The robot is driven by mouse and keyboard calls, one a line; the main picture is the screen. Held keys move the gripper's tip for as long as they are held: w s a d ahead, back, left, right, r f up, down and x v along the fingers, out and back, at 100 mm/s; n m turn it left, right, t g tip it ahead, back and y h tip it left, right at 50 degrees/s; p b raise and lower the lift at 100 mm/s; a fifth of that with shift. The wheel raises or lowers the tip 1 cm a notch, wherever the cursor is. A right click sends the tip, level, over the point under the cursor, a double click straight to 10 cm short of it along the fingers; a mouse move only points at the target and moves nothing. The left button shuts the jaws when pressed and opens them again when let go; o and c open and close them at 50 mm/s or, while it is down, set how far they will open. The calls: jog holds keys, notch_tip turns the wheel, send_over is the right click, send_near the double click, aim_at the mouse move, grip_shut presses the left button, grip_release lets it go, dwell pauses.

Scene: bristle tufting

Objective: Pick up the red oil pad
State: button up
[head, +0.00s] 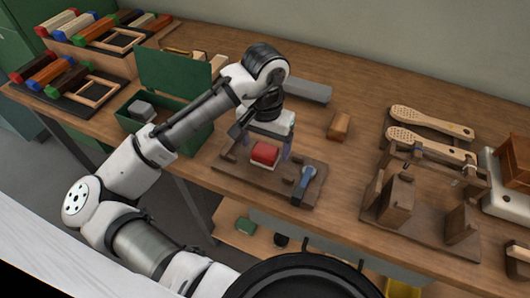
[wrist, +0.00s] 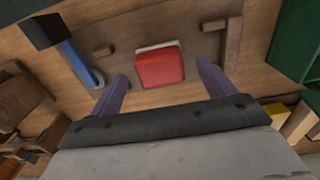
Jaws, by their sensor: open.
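The red oil pad (head: 265,153) lies on a light base on a brown wooden board (head: 235,169) near the front edge of the bench. In the wrist view the red pad (wrist: 160,68) sits ahead of and between my fingers, with a pale strip along its far edge. My gripper (head: 265,148) is open above the board, its two purple fingers (wrist: 163,85) apart on either side of the pad. I see nothing held between them. How far the fingertips are above the pad is hard to tell.
A green open box (head: 190,138) is to the left, a wooden block (head: 339,126) behind right. A wooden fixture (head: 420,222) and two perforated paddles (head: 430,122) are further right.

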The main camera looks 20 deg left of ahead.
jog(key=shift+f, duration=1.35)
jog(key=c, duration=1.1)
jog(key=shift+r, duration=0.1)
